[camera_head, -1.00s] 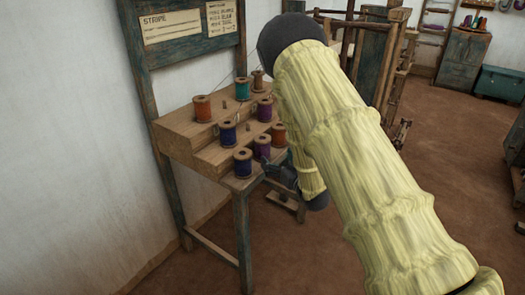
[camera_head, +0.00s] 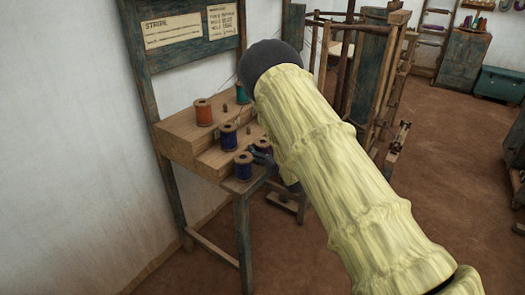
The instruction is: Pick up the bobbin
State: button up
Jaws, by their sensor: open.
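Several thread bobbins stand upright on the stepped wooden rack (camera_head: 180,142). An orange bobbin (camera_head: 203,113) is on the top step at left, with a teal bobbin (camera_head: 242,95) behind it, partly hidden by my arm. A blue bobbin (camera_head: 228,136) is on the middle step. Another blue bobbin (camera_head: 243,167) is at the front on the lowest level, with a purple bobbin (camera_head: 262,145) behind it, partly covered. My gripper (camera_head: 263,158) is open, just right of the front blue bobbin. My arm hides most of it, and I cannot tell whether it touches a bobbin.
A board with paper cards (camera_head: 173,28) rises behind the rack at the white wall. The wooden loom frame (camera_head: 375,75) stands behind my arm. A teal chest (camera_head: 500,84) is at the far right. The brown floor at right is open.

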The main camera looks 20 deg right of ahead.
aim_at(263, 140)
jog(key=shift+w, duration=0.35)
jog(key=c, duration=1.2)
jog(key=shift+r, duration=0.1)
jog(key=shift+r+b, duration=0.45)
jog(key=shift+r, duration=0.9)
jog(key=shift+s+r, duration=0.2)
jog(key=shift+r, duration=0.1)
jog(key=shift+s+a+r+b+v, duration=0.1)
jog(key=shift+a+r+b+v, duration=0.3)
jog(key=shift+v, duration=2.2)
jog(key=shift+s+a+r+b+v, duration=0.1)
jog(key=shift+a+r+b+v, duration=0.25)
jog(key=shift+v, duration=2.2)
jog(key=shift+s+a+r+b+v, duration=0.1)
jog(key=shift+a+r+b+v, duration=0.3)
jog(key=shift+v, duration=2.2)
